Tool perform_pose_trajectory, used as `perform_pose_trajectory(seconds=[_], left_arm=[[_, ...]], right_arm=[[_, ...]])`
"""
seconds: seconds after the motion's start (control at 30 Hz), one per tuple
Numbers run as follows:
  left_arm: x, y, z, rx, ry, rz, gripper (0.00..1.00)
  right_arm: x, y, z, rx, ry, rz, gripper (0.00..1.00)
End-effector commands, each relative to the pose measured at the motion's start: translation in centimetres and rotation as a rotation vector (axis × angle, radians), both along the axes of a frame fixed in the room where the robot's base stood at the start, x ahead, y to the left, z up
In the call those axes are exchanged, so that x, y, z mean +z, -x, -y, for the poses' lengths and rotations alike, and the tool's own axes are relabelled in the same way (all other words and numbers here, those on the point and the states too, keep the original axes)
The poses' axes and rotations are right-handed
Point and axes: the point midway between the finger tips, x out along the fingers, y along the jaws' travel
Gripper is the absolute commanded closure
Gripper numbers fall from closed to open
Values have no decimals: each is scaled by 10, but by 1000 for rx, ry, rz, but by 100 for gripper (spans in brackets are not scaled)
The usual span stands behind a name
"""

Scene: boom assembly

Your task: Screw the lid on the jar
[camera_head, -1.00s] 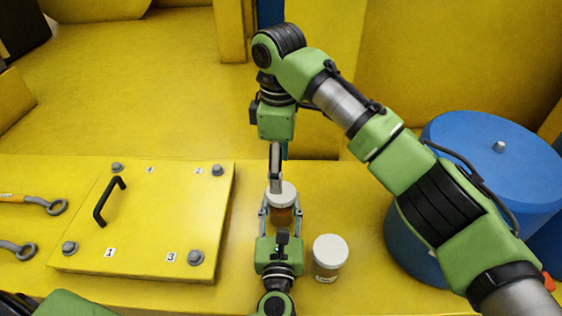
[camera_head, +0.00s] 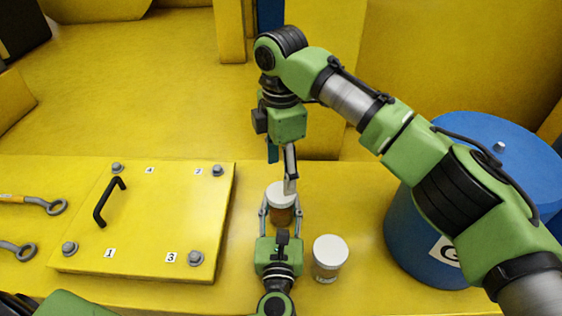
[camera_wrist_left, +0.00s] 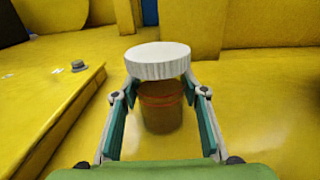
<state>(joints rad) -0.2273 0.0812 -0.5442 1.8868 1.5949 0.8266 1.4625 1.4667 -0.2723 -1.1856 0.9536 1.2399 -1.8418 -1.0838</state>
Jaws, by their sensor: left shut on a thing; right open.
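An amber jar (camera_head: 284,216) with a white lid (camera_head: 279,192) on top stands upright on the yellow surface. The jar (camera_wrist_left: 160,112) and its ridged lid (camera_wrist_left: 158,61) also show in the left wrist view, where the lid looks slightly tilted. My left gripper (camera_head: 281,218) is shut on the jar body from the near side, one finger on each flank. My right gripper (camera_head: 290,178) is just above and beside the lid, at its right rear edge. It is open, though its fingers overlap in this view. I cannot tell whether it touches the lid.
A second white-lidded jar (camera_head: 329,257) stands just right of my left gripper. A yellow plate (camera_head: 150,225) with bolts and a black handle (camera_head: 109,201) is at left, with eye bolts (camera_head: 40,204) beyond it. A blue drum (camera_head: 415,240) stands at right.

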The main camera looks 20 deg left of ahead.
Motion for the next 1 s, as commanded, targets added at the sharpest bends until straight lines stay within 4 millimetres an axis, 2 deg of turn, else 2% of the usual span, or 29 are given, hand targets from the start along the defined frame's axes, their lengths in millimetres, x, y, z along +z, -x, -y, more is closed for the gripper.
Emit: perform_pose_trajectory(seconds=[0.2, 0.4, 0.77, 0.8, 0.93, 1.0], left_arm=[[0, 0, 0, 0, 0, 0, 100], [0, 0, 0, 0, 0, 0, 100], [0, 0, 0, 0, 0, 0, 100], [0, 0, 0, 0, 0, 0, 100], [0, 0, 0, 0, 0, 0, 100], [0, 0, 0, 0, 0, 0, 100]], right_arm=[[-36, 0, 1, -1, 1, -2, 40], [-57, 0, 1, -1, 1, -1, 40], [-63, 0, 0, -1, 0, 0, 40], [-63, 0, 0, -1, 0, 0, 42], [-63, 0, 0, -1, 0, 0, 76], [-63, 0, 0, -1, 0, 0, 80]])
